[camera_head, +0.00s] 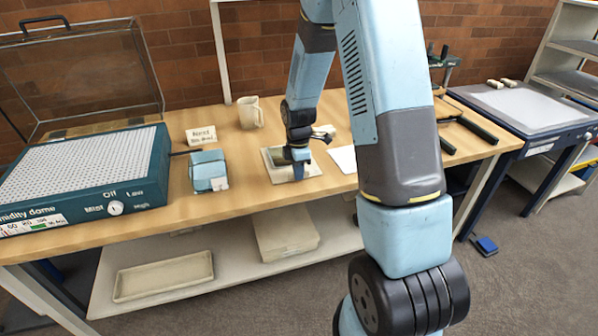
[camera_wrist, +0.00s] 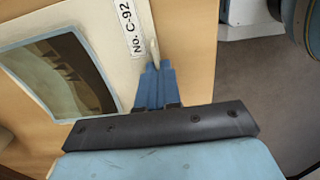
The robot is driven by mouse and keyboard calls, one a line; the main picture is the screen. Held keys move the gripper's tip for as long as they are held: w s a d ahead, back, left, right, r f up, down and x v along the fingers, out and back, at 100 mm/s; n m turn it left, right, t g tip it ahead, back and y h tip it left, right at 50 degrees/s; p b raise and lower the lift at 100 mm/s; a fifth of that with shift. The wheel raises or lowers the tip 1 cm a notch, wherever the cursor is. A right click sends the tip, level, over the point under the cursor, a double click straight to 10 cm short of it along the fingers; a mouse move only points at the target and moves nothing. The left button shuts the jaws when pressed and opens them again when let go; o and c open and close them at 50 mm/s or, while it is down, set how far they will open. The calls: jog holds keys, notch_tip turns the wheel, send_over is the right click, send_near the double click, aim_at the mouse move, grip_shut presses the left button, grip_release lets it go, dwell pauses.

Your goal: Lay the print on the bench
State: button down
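The print is a pale mat (camera_head: 270,160) with a dark greenish picture in it. It is low over or on the wooden bench (camera_head: 235,187), and I cannot tell whether it touches the wood. In the wrist view the mat (camera_wrist: 108,42) fills the upper left, with a label reading "No. C-92" along its right edge. My gripper (camera_head: 299,171) points down at the print's right side. In the wrist view the blue fingers of my gripper (camera_wrist: 154,68) are close together at the mat's edge, with a pale bit of it between the tips. The fingers partly hide that edge.
A blue humidity dome base (camera_head: 85,175) with an open clear lid stands left. A blue block (camera_head: 208,170), a small sign (camera_head: 201,135) and a mug (camera_head: 250,112) are nearby. A white sheet (camera_head: 343,158) lies right of the print. The bench front between block and print is clear.

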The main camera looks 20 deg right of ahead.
jog(key=shift+f, duration=0.1)
jog(key=c, duration=1.3)
grip_release()
jog(key=shift+c, duration=0.2)
notch_tip(320, 180, up, 12)
jog(key=s+r+m+t, duration=0.3)
jog(key=s+r+m, duration=0.5)
jog(key=s+r, duration=0.5)
jog(key=s+r+m+t, duration=0.1)
jog(key=s+r+m, duration=0.3)
jog(key=s, duration=0.3)
jog(key=s+r+m+t, duration=0.1)
jog(key=s+r+m, duration=0.4)
jog(key=s+m, duration=0.1)
jog(key=shift+s+d+t, duration=0.15)
jog(key=shift+s+t, duration=0.15)
jog(key=shift+s, duration=0.45)
